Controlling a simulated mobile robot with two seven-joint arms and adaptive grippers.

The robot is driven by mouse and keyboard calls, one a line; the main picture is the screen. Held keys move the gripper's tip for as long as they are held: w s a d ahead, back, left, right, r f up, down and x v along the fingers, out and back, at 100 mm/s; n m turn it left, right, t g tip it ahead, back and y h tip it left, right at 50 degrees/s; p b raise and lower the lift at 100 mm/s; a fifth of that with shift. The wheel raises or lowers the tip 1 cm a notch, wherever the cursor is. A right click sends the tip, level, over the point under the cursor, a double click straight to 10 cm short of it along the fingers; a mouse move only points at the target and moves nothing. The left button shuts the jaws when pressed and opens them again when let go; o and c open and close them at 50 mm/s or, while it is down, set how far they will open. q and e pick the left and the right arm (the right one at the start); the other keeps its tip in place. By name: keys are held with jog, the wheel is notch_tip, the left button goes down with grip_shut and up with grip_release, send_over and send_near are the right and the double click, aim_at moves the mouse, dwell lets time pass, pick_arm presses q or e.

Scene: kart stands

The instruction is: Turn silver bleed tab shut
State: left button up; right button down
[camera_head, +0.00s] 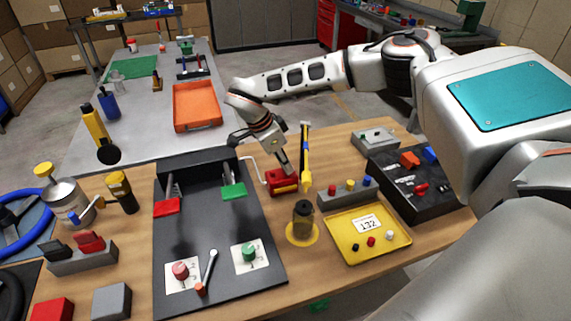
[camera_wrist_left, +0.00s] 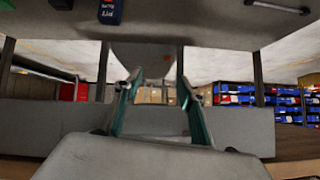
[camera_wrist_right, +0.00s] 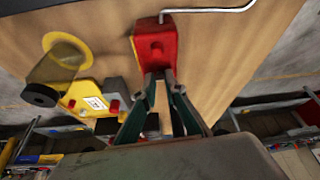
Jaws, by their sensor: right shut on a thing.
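A red block (camera_head: 283,184) with a bent silver rod (camera_head: 252,170) stands on the wooden table, right of the black pedal board. My right gripper (camera_head: 285,167) points down at it and is shut at its edge. In the right wrist view, the fingertips (camera_wrist_right: 160,78) meet at the near end of the red block (camera_wrist_right: 155,45), and they hide what lies between them. I cannot pick out a separate silver tab. My left gripper (camera_wrist_left: 156,88) is open and empty in the left wrist view, away from the table; the head view does not show it.
A yellow tool (camera_head: 306,155) stands close on the right of my right gripper. A dark jar (camera_head: 303,220), a grey button block (camera_head: 345,195) and a yellow tray (camera_head: 345,244) are nearby. The black pedal board (camera_head: 215,260) lies left. An orange tray (camera_head: 196,120) is behind.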

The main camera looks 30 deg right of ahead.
jog(key=shift+w+m+g, duration=0.1)
jog(key=shift+m+g, duration=0.2)
jog(key=shift+m, duration=0.5)
jog(key=c, duration=2.1)
grip_release()
jog(key=shift+r, duration=0.1)
jog(key=v, duration=1.2)
